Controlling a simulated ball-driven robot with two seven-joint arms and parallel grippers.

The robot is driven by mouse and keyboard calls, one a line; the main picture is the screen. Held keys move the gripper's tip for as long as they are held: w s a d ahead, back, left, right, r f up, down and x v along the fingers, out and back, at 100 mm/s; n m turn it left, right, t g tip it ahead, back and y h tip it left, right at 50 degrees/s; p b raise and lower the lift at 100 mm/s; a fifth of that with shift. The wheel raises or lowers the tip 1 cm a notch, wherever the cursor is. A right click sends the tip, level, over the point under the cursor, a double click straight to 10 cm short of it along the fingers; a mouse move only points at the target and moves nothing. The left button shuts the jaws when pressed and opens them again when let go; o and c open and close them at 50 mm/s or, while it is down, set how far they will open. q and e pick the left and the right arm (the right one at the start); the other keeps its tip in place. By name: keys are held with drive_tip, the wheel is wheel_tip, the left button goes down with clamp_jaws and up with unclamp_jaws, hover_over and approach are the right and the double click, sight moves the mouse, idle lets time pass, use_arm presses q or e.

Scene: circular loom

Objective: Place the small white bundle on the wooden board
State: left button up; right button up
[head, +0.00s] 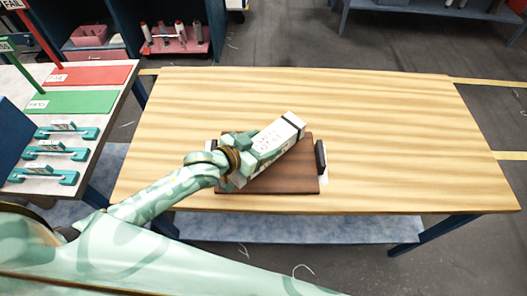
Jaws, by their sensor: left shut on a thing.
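The wooden board (300,180) is a dark brown slab near the front middle of the light wooden table. My left gripper (268,152) reaches in from the left, with its white hand slanting over the board. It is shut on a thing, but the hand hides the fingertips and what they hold. I cannot make out the small white bundle apart from the hand, nor tell whether it touches the board. My right gripper is not in view.
A black block (320,157) stands at the board's right edge. The light table (400,130) is clear around the board. At the left, another table holds a red mat (92,76), a green mat (82,102) and several teal holders (45,176). A blue rack with spools stands behind.

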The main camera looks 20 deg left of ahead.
use_arm(q)
drive_tip(key=shift+w+d+f, duration=0.1)
drive_tip(key=shift+w+f, duration=0.35)
drive_tip(key=shift+w, duration=0.05)
wheel_tip(320, 180, down, 3)
drive_tip(key=shift+f+b, duration=0.15)
drive_tip(key=shift+b, duration=0.55)
drive_tip(key=o, duration=1.6)
drive_tip(key=shift+s, duration=0.1)
drive_tip(key=p+v, duration=0.2)
drive_tip(key=v, duration=1)
drive_tip(key=shift+p, duration=0.3)
